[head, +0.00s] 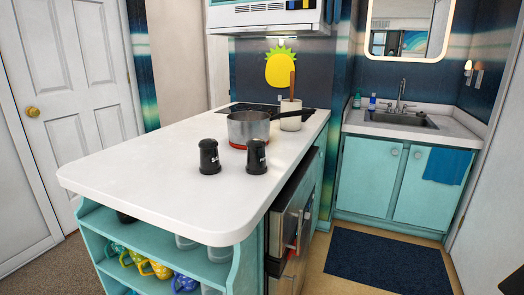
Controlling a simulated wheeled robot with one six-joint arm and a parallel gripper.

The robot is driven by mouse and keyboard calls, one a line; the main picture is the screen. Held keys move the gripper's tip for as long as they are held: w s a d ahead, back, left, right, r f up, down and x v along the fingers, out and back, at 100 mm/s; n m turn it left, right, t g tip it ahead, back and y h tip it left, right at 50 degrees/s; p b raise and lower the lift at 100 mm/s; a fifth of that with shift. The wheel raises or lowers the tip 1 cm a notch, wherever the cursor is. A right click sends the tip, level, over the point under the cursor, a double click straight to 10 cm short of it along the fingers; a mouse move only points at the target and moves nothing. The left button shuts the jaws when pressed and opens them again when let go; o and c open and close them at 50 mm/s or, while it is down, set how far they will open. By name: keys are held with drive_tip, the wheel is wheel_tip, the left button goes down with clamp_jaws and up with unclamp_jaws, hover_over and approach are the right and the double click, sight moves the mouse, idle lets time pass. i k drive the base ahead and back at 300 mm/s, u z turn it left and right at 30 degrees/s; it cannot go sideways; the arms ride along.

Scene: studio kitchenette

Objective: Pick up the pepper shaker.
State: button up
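Two black shakers stand upright near the middle of the white countertop (150,182). The left shaker (209,157) has white lettering that seems to begin with "SA". The right shaker (256,157) has white lettering too small to read surely; it is likely the pepper shaker. The two stand a little apart. My gripper is not in view.
A metal saucepan (247,128) stands just behind the shakers, its dark handle pointing right. A white crock (290,118) with a wooden utensil is behind it. The counter's left and front are clear. A dark blue mat (385,262) lies on the floor right of the counter.

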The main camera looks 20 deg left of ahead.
sight(257, 165)
drive_tip(key=u, duration=0.35)
drive_tip(key=i, duration=0.65)
drive_tip(key=u, duration=0.9)
drive_tip(key=i, duration=0.35)
drive_tip(key=u, duration=0.3)
